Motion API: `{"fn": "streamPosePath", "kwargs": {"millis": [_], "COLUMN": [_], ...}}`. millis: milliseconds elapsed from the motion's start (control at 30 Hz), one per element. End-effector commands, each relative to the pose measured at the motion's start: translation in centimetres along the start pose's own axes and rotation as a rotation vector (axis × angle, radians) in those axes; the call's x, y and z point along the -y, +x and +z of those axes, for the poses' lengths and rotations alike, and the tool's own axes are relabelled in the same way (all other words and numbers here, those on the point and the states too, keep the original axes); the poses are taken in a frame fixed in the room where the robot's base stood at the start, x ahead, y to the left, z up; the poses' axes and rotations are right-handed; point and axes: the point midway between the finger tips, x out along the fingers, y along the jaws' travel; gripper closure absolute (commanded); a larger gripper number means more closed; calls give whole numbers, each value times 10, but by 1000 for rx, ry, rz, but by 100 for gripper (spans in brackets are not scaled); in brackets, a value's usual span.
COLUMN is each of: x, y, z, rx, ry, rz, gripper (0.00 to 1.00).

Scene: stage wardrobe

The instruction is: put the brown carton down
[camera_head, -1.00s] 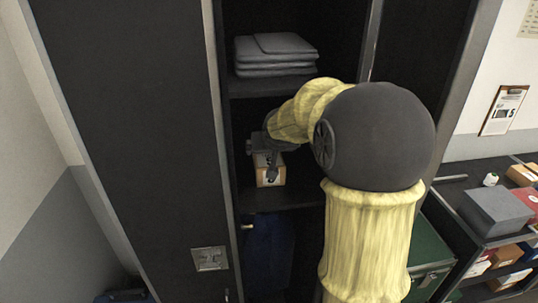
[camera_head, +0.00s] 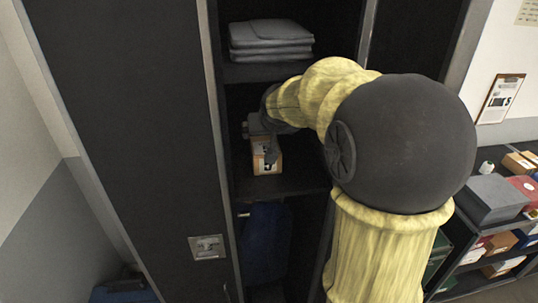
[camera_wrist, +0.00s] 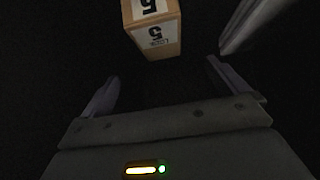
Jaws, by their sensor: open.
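The brown carton (camera_head: 266,160) stands on the middle shelf (camera_head: 300,178) of the open wardrobe. White labels with a dark figure show on it. In the wrist view the carton (camera_wrist: 156,40) is at the top, beyond the fingertips and apart from them. My gripper (camera_wrist: 160,78) is open, with nothing between its fingers.
Folded grey cloth (camera_head: 270,38) lies on the shelf above. Blue cloth (camera_head: 265,240) hangs below the carton's shelf. The wardrobe's dark side panel (camera_head: 130,120) is at left. At right, a rack holds a grey box (camera_head: 492,197) and several other boxes. My arm hides part of the compartment.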

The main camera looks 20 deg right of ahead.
Motion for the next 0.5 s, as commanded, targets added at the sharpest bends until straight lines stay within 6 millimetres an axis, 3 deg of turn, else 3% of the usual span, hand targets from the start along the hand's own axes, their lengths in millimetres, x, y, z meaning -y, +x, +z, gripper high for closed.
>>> {"fn": "streamPosePath", "kwargs": {"millis": [167,267,367,500], "x": [3,11,23,36], "y": [1,4,4,-6], "z": [9,39,92,184], "rx": [18,75,174,346], "ry": [-6,-25,-59,-116], "rz": [-4,-15,-34,-65], "gripper": [1,1,1,1]}}
